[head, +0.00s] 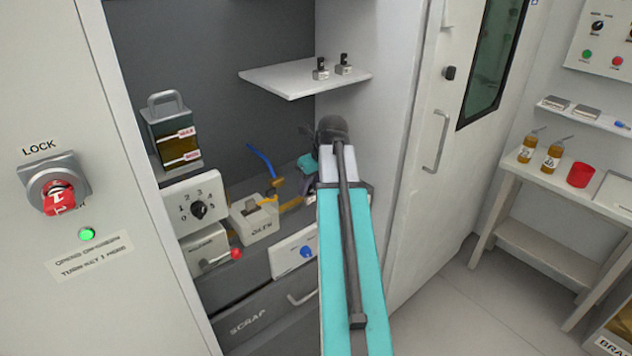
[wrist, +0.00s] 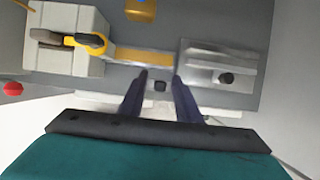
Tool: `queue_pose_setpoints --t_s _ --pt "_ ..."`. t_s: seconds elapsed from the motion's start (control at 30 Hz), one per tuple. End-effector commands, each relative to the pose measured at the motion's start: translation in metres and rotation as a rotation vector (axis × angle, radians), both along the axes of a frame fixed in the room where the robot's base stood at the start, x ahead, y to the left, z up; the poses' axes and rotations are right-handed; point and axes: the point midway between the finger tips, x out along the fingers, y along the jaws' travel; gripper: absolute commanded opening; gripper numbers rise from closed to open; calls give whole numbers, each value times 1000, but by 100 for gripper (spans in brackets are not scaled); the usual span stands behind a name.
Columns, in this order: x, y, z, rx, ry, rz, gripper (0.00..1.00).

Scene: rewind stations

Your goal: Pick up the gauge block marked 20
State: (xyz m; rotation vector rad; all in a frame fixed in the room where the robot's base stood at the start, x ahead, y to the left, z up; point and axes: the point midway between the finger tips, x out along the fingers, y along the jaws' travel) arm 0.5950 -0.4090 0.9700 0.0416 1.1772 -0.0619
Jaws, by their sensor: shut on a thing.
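Two small metal blocks with dark tops, the left one (head: 321,68) and the right one (head: 344,64), stand upright on the white shelf. They look like gauge blocks, but I cannot read any mark on them.
Below the shelf are a pale boxy fixture (head: 254,219), a dial panel (head: 195,203) and an oil tank (head: 172,132).

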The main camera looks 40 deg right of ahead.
Motion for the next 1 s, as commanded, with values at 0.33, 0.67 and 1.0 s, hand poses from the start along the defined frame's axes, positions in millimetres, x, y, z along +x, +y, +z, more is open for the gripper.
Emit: queue_pose_setpoints --t_s 0.33,0.67,1.0 --pt "-11 24 -1 0 0 0 2" --pt "-11 25 0 0 0 0 2" --pt "-11 25 0 0 0 0 2"
